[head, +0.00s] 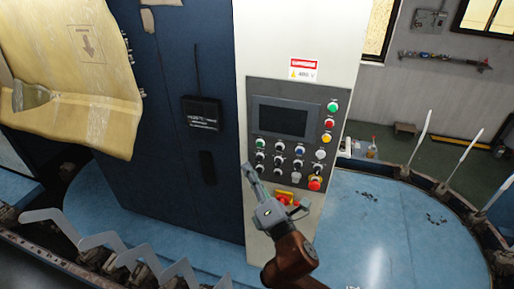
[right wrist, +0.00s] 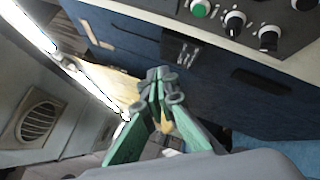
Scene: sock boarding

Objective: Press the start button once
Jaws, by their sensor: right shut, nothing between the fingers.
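The control panel (head: 280,92) stands upright on a pale machine cabinet. It has a green button (head: 333,107) at its top right and another green button (head: 260,143) at the left of the rows below the screen. The labels are too small to read, so I cannot tell which is the start button. My right gripper (head: 249,172) is shut and empty, in front of the panel's lower left edge. In the right wrist view its closed green fingers (right wrist: 160,76) are below and left of a green button (right wrist: 200,8), apart from it. My left gripper is out of view.
A dark screen (head: 283,121) fills the panel's upper part. Black knobs and other buttons surround the green ones. A red emergency button (head: 315,183) sits at the lower right, and a red-yellow switch (head: 285,199) below. A blue cabinet (head: 170,180) stands to the left.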

